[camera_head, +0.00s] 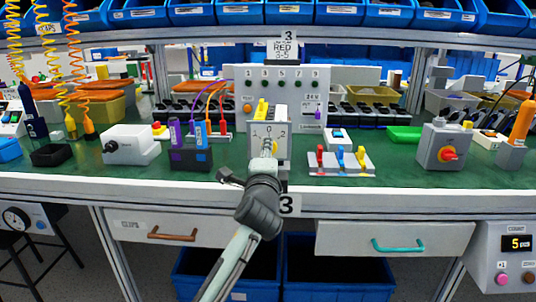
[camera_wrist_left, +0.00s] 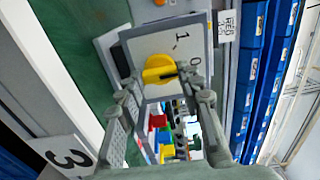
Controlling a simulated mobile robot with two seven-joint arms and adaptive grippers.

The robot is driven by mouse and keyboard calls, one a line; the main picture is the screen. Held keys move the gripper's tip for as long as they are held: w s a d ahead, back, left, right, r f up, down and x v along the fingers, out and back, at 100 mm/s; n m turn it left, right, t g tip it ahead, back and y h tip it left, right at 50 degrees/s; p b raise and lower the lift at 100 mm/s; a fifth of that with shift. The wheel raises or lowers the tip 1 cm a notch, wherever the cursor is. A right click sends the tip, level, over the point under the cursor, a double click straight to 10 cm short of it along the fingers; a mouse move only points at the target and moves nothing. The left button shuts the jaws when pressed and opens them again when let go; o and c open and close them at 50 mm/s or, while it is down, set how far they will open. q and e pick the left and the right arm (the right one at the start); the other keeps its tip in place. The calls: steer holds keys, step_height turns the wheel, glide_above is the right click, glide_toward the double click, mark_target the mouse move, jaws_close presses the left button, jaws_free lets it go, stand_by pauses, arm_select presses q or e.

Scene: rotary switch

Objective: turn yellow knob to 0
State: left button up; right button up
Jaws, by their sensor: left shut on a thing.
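The yellow knob (camera_wrist_left: 158,68) sits on a pale switch plate (camera_wrist_left: 158,40) in the left wrist view, with the marks 1 and 0 visible beside it. My left gripper (camera_wrist_left: 158,80) has its fingertips at either side of the knob and is shut on it. In the head view the switch box (camera_head: 257,132) stands at the middle of the bench, with marks 0 and 2 on its face. My left gripper (camera_head: 268,148) reaches its front from below and hides most of the knob there. Which mark the knob points to I cannot tell. My right gripper is not in view.
A board with red, blue and yellow levers (camera_head: 341,161) and a grey box with a red-yellow rotary switch (camera_head: 443,146) stand to the right. A panel (camera_head: 290,78) stands behind.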

arm_select(q)
steer(key=o, duration=1.2)
steer(key=shift+c, duration=0.2)
steer(key=shift+s, duration=0.1)
steer(key=s, duration=1.1)
steer(key=shift+s+a, duration=0.3)
steer(key=shift+s, duration=0.1)
